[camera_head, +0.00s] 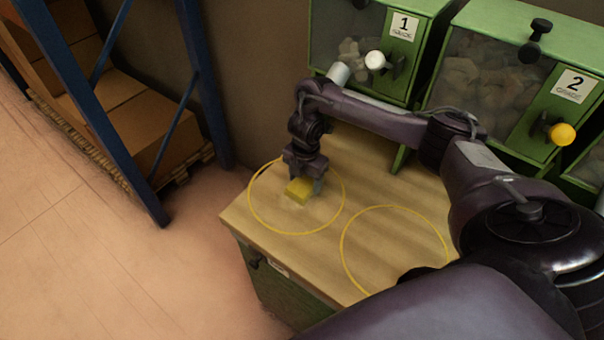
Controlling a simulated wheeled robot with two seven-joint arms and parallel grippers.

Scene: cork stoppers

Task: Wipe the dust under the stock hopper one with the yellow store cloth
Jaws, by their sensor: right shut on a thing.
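The yellow cloth (299,190) is a small folded block at the tip of my right gripper (301,180). The gripper is shut on it and points down, with the cloth at or just above the bench top inside the left yellow ring (252,205). A pale patch shows on the wood beside the cloth; I cannot tell if it is dust. Hopper one (336,42) is a green bin with a clear front, a "1" label and a white knob, above and behind the left ring. My right arm hides part of its lower edge. My left gripper is out of view.
Hopper two (487,80), with a yellow knob, stands to the right. A second yellow ring (345,262) lies empty on the wooden bench top (322,258), partly hidden by my arm. A blue rack (205,80) with cardboard boxes (150,120) stands at the left; open floor lies in front.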

